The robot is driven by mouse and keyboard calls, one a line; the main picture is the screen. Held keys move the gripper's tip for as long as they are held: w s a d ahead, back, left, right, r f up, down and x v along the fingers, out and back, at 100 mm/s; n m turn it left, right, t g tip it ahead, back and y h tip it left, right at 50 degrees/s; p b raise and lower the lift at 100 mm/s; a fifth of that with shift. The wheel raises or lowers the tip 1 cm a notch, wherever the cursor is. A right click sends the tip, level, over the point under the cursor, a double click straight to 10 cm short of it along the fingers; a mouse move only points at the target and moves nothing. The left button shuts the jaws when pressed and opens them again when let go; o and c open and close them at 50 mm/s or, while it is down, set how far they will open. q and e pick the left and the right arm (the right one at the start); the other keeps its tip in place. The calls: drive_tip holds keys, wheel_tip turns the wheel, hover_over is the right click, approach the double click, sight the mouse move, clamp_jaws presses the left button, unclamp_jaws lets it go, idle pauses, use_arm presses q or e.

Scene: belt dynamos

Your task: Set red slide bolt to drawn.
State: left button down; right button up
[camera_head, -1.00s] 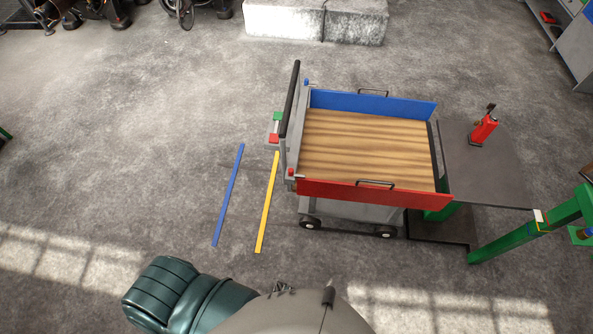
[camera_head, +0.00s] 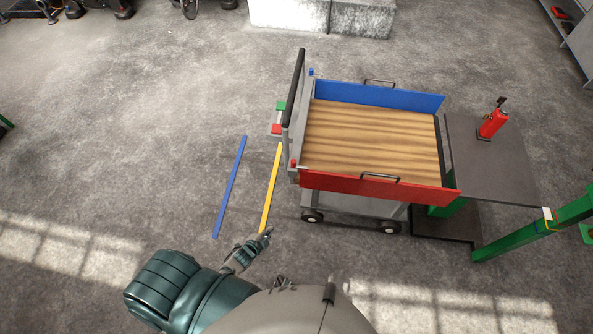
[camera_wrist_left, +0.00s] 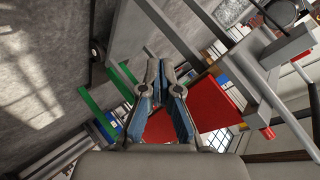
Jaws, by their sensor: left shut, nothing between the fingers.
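The cart (camera_head: 350,203) has a red side panel (camera_head: 375,187) with a black handle, facing me. A small red knob (camera_head: 293,163), apparently the red slide bolt, stands at the cart's near left corner post. In the left wrist view, a red cylinder (camera_wrist_left: 268,133) at the right looks like the same knob, and the red panel (camera_wrist_left: 215,103) shows behind my fingers. My left gripper (camera_head: 267,232) is shut and empty, in front of the cart's left end and apart from the knob. It also shows in the left wrist view (camera_wrist_left: 161,66). My right gripper is not in view.
A blue panel (camera_head: 385,95) and blue knob (camera_head: 311,72) are on the cart's far side. A dark push bar (camera_head: 294,85) rises at its left end, beside red and green pads. A dark table (camera_head: 500,165) with a red extinguisher (camera_head: 493,120) stands right. Floor left is open.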

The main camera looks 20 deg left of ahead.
use_arm(q)
drive_tip(key=w+d+r+m+t+h+b, duration=0.15)
drive_tip(key=w+r+m+t, duration=0.3)
drive_tip(key=w+r, duration=0.5)
drive_tip(key=m+t+h, duration=0.2)
drive_tip(key=m+h, duration=0.1)
drive_tip(key=m, duration=0.3)
approach(301, 170)
wheel_tip(301, 170, up, 5)
drive_tip(key=s+d, duration=0.3)
drive_tip(key=shift+w+a+f+n, duration=0.1)
drive_tip(key=shift+w+f+n, duration=0.1)
drive_tip(key=shift+f+n, duration=0.05)
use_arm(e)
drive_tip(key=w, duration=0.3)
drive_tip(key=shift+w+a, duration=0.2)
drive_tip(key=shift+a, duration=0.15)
use_arm(q)
drive_tip(key=x, duration=0.3)
drive_tip(key=a+x, duration=0.1)
drive_tip(key=x, duration=0.5)
drive_tip(key=shift+w+a+f, duration=0.1)
drive_tip(key=shift+w+a, duration=0.25)
drive_tip(key=shift+w, duration=0.15)
drive_tip(key=shift+a, duration=1)
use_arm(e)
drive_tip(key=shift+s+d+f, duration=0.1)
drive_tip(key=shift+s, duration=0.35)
